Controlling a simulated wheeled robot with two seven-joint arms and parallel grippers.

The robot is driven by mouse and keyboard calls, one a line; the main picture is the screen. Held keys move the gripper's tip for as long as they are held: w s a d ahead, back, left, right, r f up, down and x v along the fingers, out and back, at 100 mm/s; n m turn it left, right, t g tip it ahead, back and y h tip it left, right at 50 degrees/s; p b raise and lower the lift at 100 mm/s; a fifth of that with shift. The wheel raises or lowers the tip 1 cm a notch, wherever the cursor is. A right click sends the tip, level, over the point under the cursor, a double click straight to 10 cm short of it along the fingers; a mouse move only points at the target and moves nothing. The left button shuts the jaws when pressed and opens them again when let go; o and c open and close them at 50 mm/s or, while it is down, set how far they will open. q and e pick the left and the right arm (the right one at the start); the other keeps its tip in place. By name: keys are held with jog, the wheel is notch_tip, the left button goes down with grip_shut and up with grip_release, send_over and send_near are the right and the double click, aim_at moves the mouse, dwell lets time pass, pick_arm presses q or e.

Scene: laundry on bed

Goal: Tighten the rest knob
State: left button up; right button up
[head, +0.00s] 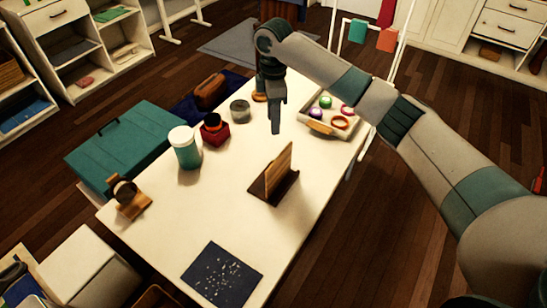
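A wooden rest (277,182) with an upright, slightly leaning panel and a dark base stands on the white table (225,225), right of the middle. I cannot make out a knob on it at this size. My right arm comes in from the right. Its gripper (275,122) points down over the table behind the rest, apart from it. Its fingers overlap in this view, so I cannot tell whether they are open. No held object shows. My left gripper is not in view.
A tray (314,128) with small coloured items lies right of the gripper. A teal-and-white jar (186,150), red box (215,134) and grey tin (240,110) stand to the left. A watch stand (130,202) and dark speckled mat (222,275) are nearer. Table between is clear.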

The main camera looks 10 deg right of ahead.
notch_tip(320, 180, down, 17)
jog(key=p, duration=0.3)
jog(key=shift+f, duration=0.1)
dwell(0.4)
grip_shut()
